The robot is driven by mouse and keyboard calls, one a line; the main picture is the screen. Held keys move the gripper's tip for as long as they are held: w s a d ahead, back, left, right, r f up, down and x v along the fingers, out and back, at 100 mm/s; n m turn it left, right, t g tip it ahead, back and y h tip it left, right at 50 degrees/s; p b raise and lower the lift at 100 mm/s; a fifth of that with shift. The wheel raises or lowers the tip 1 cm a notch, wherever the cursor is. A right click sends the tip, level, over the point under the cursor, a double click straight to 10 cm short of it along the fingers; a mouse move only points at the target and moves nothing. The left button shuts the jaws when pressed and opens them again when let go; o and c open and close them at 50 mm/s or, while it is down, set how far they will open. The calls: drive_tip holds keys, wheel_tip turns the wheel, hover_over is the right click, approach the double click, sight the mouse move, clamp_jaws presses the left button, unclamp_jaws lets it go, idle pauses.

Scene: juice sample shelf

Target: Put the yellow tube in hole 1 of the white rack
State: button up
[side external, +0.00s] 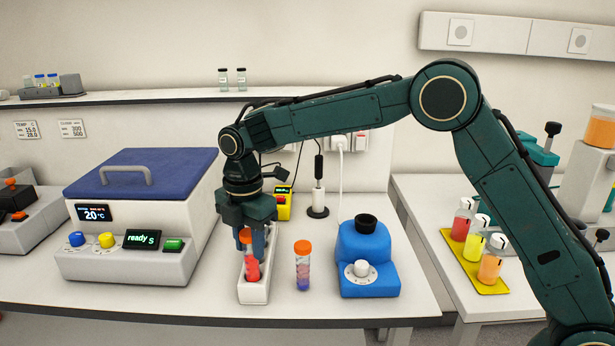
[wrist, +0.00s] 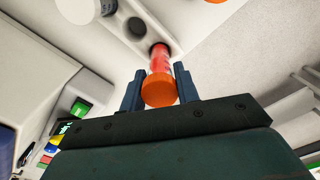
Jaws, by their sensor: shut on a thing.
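My gripper (wrist: 158,85) is shut on a tube with an orange cap and red contents (wrist: 159,60). In the side view this red tube (side external: 252,268) leans slightly over the white rack (side external: 253,297). Its lower end is at the rack's top. I cannot tell whether it is in a hole. In the wrist view the rack (wrist: 152,13) shows an empty dark hole beside the held tube. The hole numbers are not readable. No tube with clearly yellow contents shows near the rack.
Another orange-capped tube (side external: 303,268), pink and purple inside, stands right of the rack. Further right is a blue mixer (side external: 368,262). A blue-lidded machine (side external: 140,220) stands left. Bottles on a yellow tray (side external: 462,262) stand on the right bench.

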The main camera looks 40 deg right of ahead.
sight(250, 255)
drive_tip(key=shift+f, duration=1.7)
idle(1.1)
drive_tip(key=o, duration=1.2)
wheel_tip(250, 255, up, 14)
drive_tip(key=shift+f, duration=0.2)
drive_tip(key=shift+r, duration=0.1)
